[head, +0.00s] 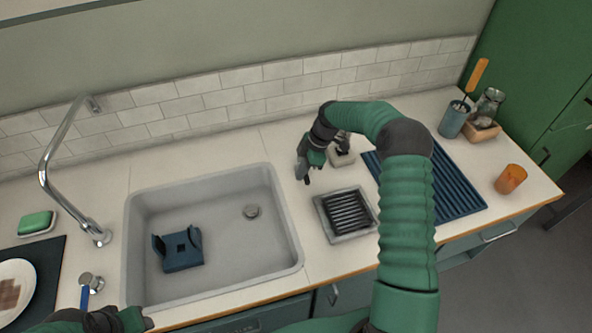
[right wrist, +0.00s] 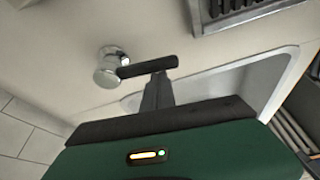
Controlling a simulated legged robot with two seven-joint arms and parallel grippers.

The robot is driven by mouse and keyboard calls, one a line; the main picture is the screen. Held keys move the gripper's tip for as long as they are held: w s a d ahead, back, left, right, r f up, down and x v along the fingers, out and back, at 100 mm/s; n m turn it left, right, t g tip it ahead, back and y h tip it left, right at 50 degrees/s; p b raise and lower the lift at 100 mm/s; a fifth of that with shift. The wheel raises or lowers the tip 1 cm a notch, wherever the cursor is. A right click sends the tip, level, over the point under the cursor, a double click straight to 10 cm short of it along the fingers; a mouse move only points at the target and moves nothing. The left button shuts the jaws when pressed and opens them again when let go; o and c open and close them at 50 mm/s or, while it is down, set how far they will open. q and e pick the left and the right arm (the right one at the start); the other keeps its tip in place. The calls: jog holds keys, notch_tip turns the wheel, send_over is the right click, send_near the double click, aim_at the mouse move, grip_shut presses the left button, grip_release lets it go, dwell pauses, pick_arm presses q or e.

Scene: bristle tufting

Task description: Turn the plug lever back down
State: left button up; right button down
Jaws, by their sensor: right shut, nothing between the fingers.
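A black lever (right wrist: 150,66) on a round chrome base (right wrist: 110,68) stands on the counter in the right wrist view, lying across the picture with its free end at right. My right gripper (right wrist: 158,82) is shut and empty, its fingertips at the lever's free end; whether they touch it I cannot tell. In the head view my right gripper (head: 306,176) is right of the sink and the lever cannot be made out clearly. My left gripper (head: 125,321) is at the bottom edge, partly cut off.
The grey sink (head: 225,265) holds a dark blue bracket (head: 182,250). A ridged metal tray (head: 348,213) and blue drying mat (head: 450,190) lie to the right. An orange cup (head: 510,179) stands at the far right. The tap (head: 62,170) arches at left.

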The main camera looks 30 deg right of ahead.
jog(key=shift+s+d, duration=0.3)
jog(key=shift+d, duration=0.25)
dwell(0.4)
